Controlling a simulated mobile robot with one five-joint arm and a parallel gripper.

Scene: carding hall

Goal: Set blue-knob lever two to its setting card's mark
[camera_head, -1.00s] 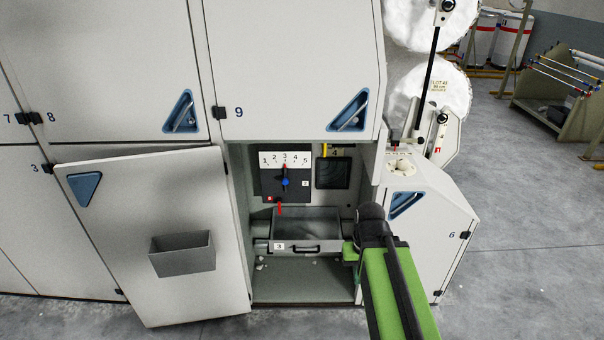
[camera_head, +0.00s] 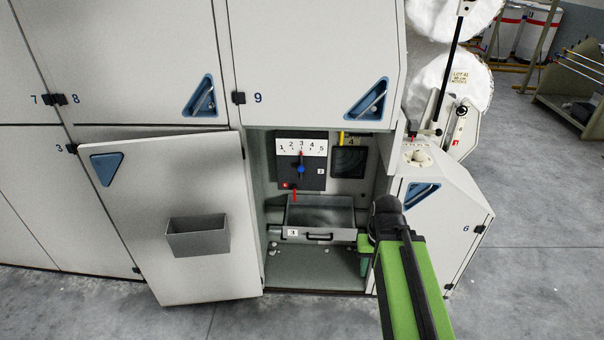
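The blue-knob lever (camera_head: 301,169) is on a dark panel (camera_head: 286,174) marked 2, inside the open bay. Its red-tipped upper end points at about 3 on the white 1-to-5 scale (camera_head: 317,148). I cannot make out a setting card for it. My gripper (camera_head: 366,250) is at the far end of my green arm, low at the right side of the bay, below the lever and apart from it. My arm hides most of it, so its fingers cannot be read.
A grey drawer (camera_head: 320,216) marked 3 is below the panel. An open door (camera_head: 160,215) with a grey bin (camera_head: 198,238) stands left of the bay. A small dark screen (camera_head: 348,162) is right of the lever. A slanted cabinet (camera_head: 440,225) marked 6 stands right.

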